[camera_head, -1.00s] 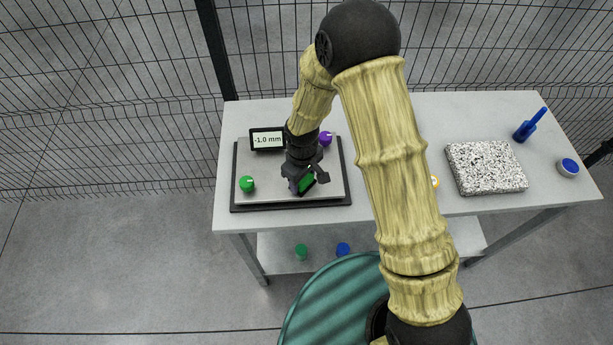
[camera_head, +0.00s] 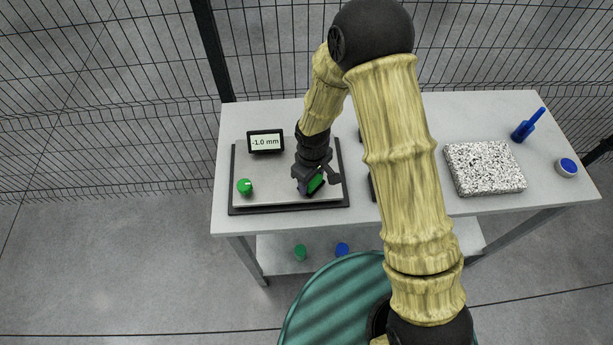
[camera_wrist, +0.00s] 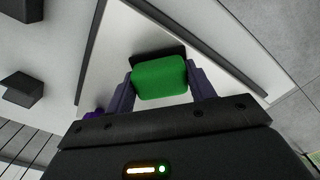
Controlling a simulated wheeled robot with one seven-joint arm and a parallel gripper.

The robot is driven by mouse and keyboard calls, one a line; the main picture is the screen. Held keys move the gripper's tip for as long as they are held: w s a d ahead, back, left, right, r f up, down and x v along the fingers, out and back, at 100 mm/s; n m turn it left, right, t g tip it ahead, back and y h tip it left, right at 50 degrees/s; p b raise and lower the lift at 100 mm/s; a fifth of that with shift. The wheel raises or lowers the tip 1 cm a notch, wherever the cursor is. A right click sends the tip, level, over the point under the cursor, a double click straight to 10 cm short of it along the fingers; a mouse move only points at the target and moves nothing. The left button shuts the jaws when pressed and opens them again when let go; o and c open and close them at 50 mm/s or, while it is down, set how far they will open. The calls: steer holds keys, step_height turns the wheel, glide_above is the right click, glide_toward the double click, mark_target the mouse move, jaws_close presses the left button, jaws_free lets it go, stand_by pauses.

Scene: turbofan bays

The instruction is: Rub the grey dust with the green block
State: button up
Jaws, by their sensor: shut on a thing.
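My gripper (camera_head: 313,186) is shut on the green block (camera_wrist: 159,78), which sits between its two purple fingers in the wrist view. A dark edge shows behind the block. In the head view the block is tilted and mostly covered by the gripper. It is over the right part of the grey plate (camera_head: 270,178) with a black border; I cannot tell whether it touches the plate. I cannot make out any grey dust on the plate; part of the plate is hidden by my gripper and arm.
A green knob (camera_head: 244,186) stands at the plate's left, with a display (camera_head: 265,141) reading -1.0 mm behind. To the right are a speckled slab (camera_head: 485,168), a blue tool (camera_head: 526,127) and a blue-topped round item (camera_head: 567,167). A wire fence (camera_head: 110,90) stands behind the table.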

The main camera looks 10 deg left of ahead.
steer(key=r, duration=0.1)
steer(key=r+p, duration=0.1)
steer(key=r, duration=0.1)
steer(key=shift+s+a+r+p, duration=0.2)
steer(key=shift+a+r+p, duration=0.1)
steer(key=shift+r, duration=0.1)
steer(key=shift+w+d+r+p, duration=0.1)
steer(key=shift+r+p, duration=0.3)
steer(key=shift+r, duration=0.15)
steer(key=shift+w+d+r+p, duration=0.1)
steer(key=shift+r+p, duration=0.3)
steer(key=shift+r, duration=0.15)
steer(key=shift+s+r+p, duration=0.1)
steer(key=shift+r+p, duration=0.45)
steer(key=shift+r, duration=0.2)
